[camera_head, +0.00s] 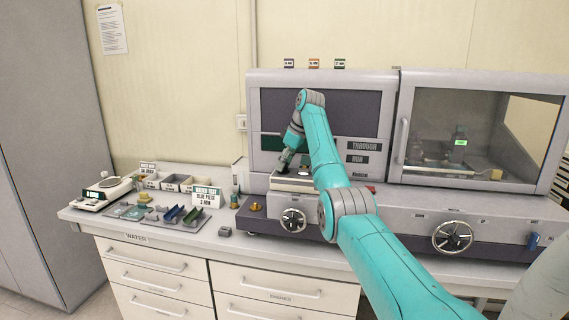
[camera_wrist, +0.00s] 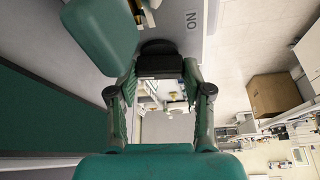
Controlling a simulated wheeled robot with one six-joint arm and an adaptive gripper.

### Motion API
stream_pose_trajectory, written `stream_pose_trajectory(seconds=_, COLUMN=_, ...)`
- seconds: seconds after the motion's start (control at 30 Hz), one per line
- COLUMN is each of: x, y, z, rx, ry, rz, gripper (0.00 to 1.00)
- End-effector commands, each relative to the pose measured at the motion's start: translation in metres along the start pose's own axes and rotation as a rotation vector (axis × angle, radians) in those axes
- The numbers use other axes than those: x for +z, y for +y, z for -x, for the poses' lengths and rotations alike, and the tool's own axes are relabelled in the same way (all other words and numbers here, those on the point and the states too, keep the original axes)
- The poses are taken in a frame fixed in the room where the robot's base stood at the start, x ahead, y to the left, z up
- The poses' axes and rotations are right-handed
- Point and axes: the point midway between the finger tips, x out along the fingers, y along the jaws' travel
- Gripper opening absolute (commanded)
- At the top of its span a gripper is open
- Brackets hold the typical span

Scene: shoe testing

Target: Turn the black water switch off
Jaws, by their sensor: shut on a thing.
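The black water switch (camera_wrist: 160,64) shows in the wrist view as a dark block with a rounded top, between my fingertips. My gripper (camera_wrist: 160,75) is shut on it, with one finger on each side. An upside-down "ON" label (camera_wrist: 193,20) is on the grey panel close to the switch. In the head view my gripper (camera_head: 284,166) points down at the left part of the grey machine (camera_head: 322,76). The switch cannot be made out there, and its exact turn position is hard to tell.
A handwheel (camera_head: 292,220) and a brass knob (camera_head: 256,206) are on the machine's front. Trays (camera_head: 170,216), small bins and a scale (camera_head: 103,193) stand on the counter at left. A windowed cabinet (camera_head: 480,130) is at right. A cardboard box (camera_wrist: 272,95) shows in the wrist view.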

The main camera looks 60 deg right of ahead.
Motion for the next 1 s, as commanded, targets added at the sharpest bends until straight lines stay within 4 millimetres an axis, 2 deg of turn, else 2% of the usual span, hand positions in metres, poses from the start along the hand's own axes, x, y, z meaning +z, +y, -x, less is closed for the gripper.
stream_pose_trajectory(seconds=0.4, x=-0.0001, y=0.0005, z=-0.0002, rx=-0.076, ry=-0.001, rz=0.18, gripper=0.15)
stream_pose_trajectory(seconds=0.97, x=0.0002, y=0.0006, z=-0.0012, rx=-0.088, ry=-0.001, rz=0.208, gripper=0.15)
stream_pose_trajectory(seconds=1.0, x=0.0002, y=0.0006, z=-0.0012, rx=-0.088, ry=-0.001, rz=0.208, gripper=0.55)
